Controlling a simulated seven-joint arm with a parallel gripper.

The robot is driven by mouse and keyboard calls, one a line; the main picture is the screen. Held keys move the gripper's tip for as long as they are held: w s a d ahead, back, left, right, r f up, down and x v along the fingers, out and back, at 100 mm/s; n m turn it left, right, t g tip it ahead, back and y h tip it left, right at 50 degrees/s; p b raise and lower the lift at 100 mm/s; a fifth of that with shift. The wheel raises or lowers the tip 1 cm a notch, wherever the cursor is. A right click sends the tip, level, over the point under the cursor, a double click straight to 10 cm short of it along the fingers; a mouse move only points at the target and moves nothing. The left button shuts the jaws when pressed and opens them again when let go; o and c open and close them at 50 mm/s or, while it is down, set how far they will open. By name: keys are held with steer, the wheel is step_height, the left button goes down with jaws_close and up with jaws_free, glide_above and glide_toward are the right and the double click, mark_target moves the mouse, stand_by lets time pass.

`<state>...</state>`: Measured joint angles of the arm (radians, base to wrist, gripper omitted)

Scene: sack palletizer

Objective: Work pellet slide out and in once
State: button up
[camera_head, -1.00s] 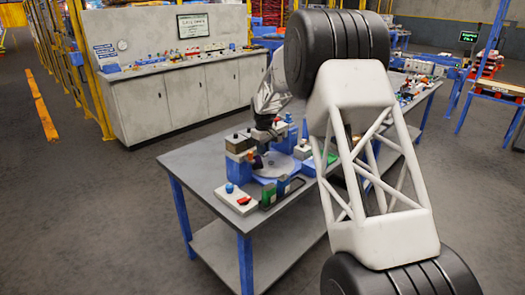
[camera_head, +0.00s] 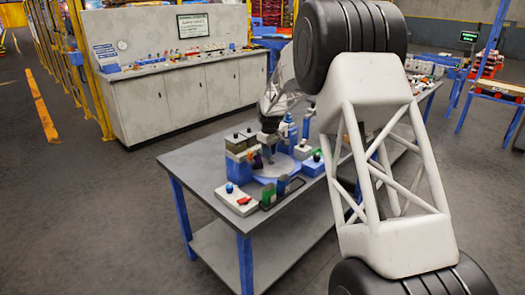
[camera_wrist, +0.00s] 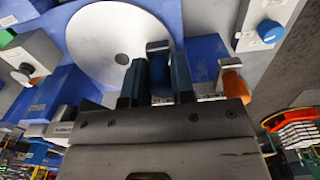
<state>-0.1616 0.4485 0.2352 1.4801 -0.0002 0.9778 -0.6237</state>
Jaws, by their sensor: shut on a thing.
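A grey metal block (camera_wrist: 158,46) sits at the handle's far end. I take these to be the pellet slide, but cannot tell how far out it is. A pale round disc (camera_wrist: 112,45) on a blue base lies to the left of the fingers. In the head view my gripper (camera_head: 268,155) points down at the blue-based station on the bench, beside the disc (camera_head: 278,170); the grip is too small to make out there.
An orange cylinder (camera_wrist: 232,83) stands just right of the fingers. A white box with a blue button (camera_wrist: 270,30) lies beyond it. On the bench (camera_head: 190,160), a box with red and blue controls (camera_head: 238,200) is in front. The bench's left part is bare.

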steer(key=shift+w+a, duration=0.1)
steer(key=shift+a, duration=0.05)
stand_by(0.4)
steer(key=shift+w+a, duration=1.1)
steer(key=o, duration=1)
steer(key=shift+o, duration=0.2)
steer(key=shift+r, duration=0.85)
steer(key=shift+r, duration=1.4)
steer(key=shift+r, duration=0.1)
